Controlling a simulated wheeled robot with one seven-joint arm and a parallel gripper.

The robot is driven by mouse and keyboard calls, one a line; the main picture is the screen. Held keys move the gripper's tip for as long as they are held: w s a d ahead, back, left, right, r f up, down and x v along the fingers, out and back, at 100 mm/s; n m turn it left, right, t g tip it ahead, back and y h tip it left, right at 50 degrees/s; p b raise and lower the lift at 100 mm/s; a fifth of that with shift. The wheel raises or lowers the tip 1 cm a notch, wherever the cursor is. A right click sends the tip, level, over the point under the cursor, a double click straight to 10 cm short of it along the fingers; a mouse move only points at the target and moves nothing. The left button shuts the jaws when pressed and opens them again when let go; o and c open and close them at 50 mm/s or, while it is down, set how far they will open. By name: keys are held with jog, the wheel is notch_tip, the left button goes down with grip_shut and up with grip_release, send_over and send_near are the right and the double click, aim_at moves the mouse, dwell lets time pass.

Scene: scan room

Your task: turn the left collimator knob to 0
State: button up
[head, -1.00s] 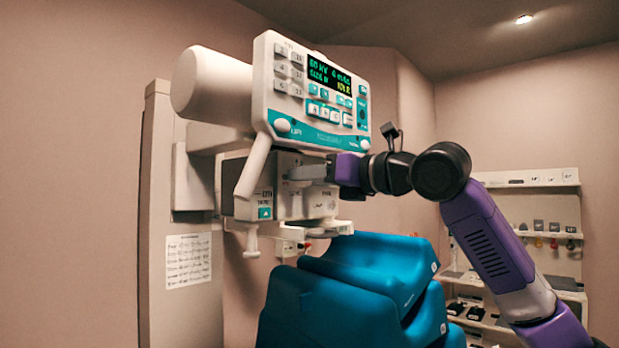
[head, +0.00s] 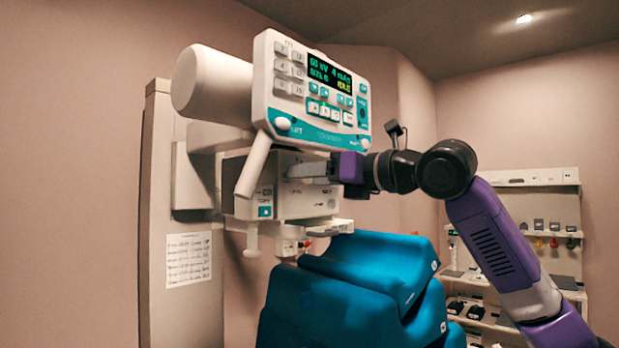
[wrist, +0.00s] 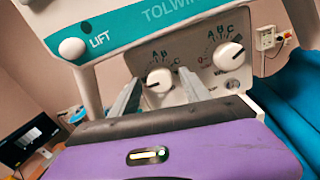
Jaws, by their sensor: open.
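The left collimator knob (wrist: 160,80) is a round white knob with a lettered dial above it in the wrist view. My gripper (wrist: 159,82) is open, with one grey finger on each side of this knob in the picture. I cannot tell whether the fingers touch it, and its exact setting is too small to read. The right collimator knob (wrist: 228,55) is free, up and to the right, under its own A B C dial. In the head view my gripper (head: 292,172) is at the front of the white collimator box (head: 300,205), where its fingers hide the left knob.
The control panel (head: 325,100) with its lit display hangs just above my gripper. A white handle (head: 253,165) slopes down at the left. Teal padded supports (head: 370,270) stand close below. A shelf unit (head: 535,215) is at the back right.

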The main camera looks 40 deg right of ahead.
jog(key=s+b, duration=0.1)
jog(key=s, duration=0.6)
jog(key=shift+d, duration=0.3)
